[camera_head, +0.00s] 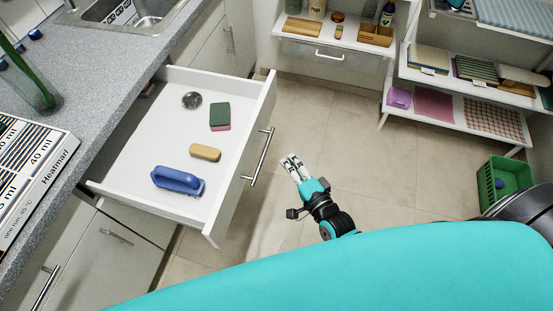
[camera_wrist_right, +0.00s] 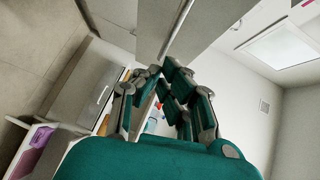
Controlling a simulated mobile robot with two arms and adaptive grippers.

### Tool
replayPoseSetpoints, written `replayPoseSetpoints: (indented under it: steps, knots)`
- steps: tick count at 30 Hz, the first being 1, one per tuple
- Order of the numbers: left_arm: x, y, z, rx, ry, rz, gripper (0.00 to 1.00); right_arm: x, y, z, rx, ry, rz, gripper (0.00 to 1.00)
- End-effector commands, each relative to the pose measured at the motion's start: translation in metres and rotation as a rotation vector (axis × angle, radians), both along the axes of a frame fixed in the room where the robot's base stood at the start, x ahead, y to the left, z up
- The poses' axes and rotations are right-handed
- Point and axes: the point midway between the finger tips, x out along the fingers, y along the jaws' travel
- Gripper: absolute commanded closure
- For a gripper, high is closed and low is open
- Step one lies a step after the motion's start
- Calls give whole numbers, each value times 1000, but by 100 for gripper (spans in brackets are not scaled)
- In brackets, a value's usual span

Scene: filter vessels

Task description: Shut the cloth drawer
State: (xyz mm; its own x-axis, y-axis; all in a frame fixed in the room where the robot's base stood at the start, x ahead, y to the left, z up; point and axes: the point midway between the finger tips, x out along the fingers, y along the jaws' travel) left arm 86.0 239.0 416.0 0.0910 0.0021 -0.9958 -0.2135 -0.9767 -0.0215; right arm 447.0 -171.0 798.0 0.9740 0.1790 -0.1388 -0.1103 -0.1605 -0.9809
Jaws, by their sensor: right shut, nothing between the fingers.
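An open white drawer (camera_head: 232,191) juts out from under the counter at the left. A blue brush (camera_head: 178,181), a tan sponge (camera_head: 205,152), a green and pink scourer (camera_head: 220,116) and a round metallic scrubber (camera_head: 192,100) lie in it; I see no cloth in it. Its front faces right and carries a bar handle (camera_head: 258,158). My right gripper (camera_head: 290,162) is shut and empty, to the right of the handle and apart from it. Its fingers also show in the wrist view (camera_wrist_right: 160,78). My left gripper is out of view.
A grey counter (camera_head: 108,82) with a sink (camera_head: 140,14) runs along the left. A white unit with a closed drawer (camera_head: 325,60) and shelves (camera_head: 450,80) stands at the back. A green basket (camera_head: 503,184) is at the right. Tiled floor (camera_head: 350,150) lies clear between.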

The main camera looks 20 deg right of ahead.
Motion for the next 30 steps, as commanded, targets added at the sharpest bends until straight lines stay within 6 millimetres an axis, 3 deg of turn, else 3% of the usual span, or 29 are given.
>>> replayPoseSetpoints:
  steps: [9,30]
  knots:
    - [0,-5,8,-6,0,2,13,23,30,-7,0,0,-1,100]
    - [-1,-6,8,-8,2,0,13,28,38,-8,-1,-1,0,100]
